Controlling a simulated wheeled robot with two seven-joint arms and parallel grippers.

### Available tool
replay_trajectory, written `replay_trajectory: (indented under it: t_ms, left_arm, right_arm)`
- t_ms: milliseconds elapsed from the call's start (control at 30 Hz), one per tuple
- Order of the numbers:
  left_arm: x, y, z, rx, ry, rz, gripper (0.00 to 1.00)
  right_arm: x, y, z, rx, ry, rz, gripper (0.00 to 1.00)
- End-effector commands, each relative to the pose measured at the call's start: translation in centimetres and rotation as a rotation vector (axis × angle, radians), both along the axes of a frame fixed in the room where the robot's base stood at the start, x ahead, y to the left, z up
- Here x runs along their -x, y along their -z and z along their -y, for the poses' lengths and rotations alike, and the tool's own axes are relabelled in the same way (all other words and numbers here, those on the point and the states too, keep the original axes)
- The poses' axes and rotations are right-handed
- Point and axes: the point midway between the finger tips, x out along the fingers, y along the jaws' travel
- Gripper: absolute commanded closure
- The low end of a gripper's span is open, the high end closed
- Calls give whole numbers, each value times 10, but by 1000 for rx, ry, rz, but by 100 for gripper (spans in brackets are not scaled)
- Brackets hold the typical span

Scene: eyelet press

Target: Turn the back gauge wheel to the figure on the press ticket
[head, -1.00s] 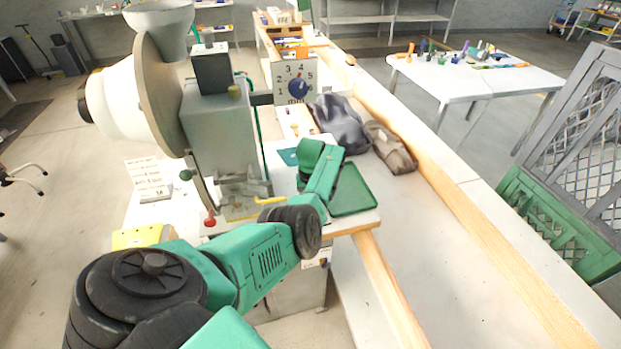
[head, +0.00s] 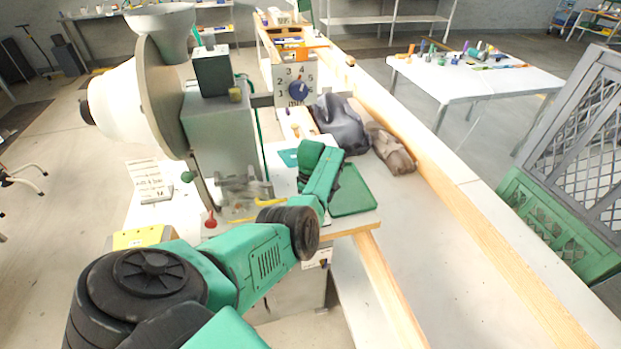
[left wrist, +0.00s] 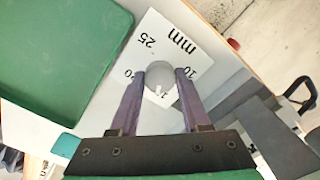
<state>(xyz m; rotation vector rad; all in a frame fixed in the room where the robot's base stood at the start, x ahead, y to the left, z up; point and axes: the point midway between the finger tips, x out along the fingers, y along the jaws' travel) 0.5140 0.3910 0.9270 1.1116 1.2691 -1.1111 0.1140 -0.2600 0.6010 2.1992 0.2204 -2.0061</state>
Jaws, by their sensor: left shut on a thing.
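The back gauge wheel (left wrist: 160,72) is a grey round knob on a white plate (left wrist: 190,42) printed with "mm", "25", "10" and partly covered figures, in the left wrist view. My left gripper (left wrist: 160,80) has its two purple fingers on either side of the wheel, shut on it. A white mark on the wheel's lower side points near a partly hidden figure starting with 1. In the head view my left wrist hides the wheel. The press ticket (head: 149,181) is a white card left of the press (head: 217,125); its writing is too small to read surely. My right gripper is not in view.
A second dial (head: 298,88) with a blue knob and figures from 2 to 6 stands behind the press. A green tray (head: 353,195) lies just right of my left wrist. Dark bags (head: 342,125) lie behind it. The long bench on the right is clear.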

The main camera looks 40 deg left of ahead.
Motion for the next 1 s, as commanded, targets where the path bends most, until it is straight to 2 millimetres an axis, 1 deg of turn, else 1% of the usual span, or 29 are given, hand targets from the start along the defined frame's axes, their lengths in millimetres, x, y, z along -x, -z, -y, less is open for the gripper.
replay_trajectory:
  t_ms: [200,400,933,967,1000]
  left_arm:
    - [1,1,1,3,-129,-4,100]
    - [1,1,1,3,-196,-4,100]
    - [1,1,1,3,-221,-2,100]
    - [1,1,1,3,-221,-2,46]
    - [0,1,1,3,-221,-2,30]
  right_arm:
    - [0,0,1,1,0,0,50]
    - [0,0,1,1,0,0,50]
    - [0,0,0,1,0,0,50]
    - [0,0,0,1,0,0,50]
    - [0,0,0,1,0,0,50]
